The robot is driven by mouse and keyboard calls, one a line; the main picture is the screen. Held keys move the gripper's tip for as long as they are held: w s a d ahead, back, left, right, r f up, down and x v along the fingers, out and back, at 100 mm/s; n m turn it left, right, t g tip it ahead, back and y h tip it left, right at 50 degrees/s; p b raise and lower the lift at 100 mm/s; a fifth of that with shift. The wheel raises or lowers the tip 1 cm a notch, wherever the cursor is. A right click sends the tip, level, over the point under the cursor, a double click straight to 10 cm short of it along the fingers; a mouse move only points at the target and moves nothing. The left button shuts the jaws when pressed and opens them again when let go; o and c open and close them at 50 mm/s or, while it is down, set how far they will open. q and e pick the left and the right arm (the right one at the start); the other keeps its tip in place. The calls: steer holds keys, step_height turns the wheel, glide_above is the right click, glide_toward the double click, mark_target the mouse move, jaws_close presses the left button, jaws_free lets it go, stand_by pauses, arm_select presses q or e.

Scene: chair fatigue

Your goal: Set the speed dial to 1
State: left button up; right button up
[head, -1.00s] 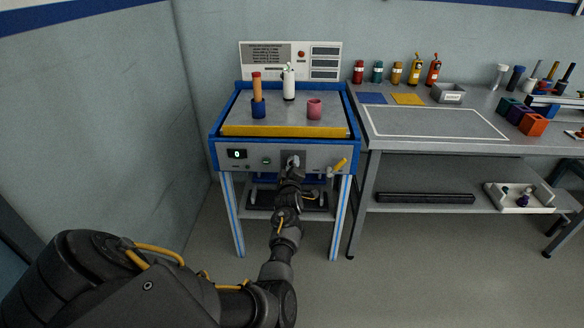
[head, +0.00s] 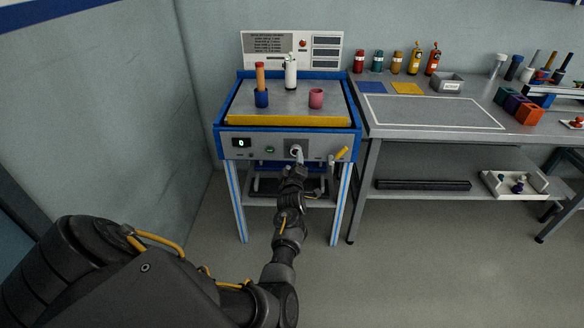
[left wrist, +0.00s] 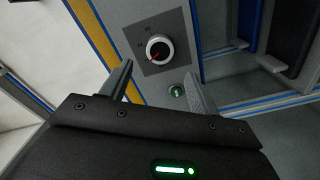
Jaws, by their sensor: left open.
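The speed dial (head: 296,151) is on the front panel of the blue-framed machine, on a dark square plate. In the left wrist view the dial (left wrist: 158,48) is a white-rimmed knob with a dark face and a red pointer. Marks beside it are too small to read. My left gripper (head: 296,165) is open just in front of and below the dial. In the left wrist view my left gripper's fingers (left wrist: 160,85) are spread, with the dial beyond them and apart from them. My right gripper is not in view.
A green button (left wrist: 177,91) sits beside the dial plate. A yellow lever (head: 342,154) sticks out right of the dial. The machine's top (head: 285,100) carries a blue cup, a pink cup and a white bottle. A workbench (head: 440,135) stands to the right.

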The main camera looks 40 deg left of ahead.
arm_select(q)
steer(key=shift+v, duration=0.9)
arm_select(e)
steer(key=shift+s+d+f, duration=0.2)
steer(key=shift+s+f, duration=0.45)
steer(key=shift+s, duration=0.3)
arm_select(q)
steer(key=shift+w+d, duration=0.15)
steer(key=shift+d, duration=0.05)
steer(key=shift+f, duration=0.1)
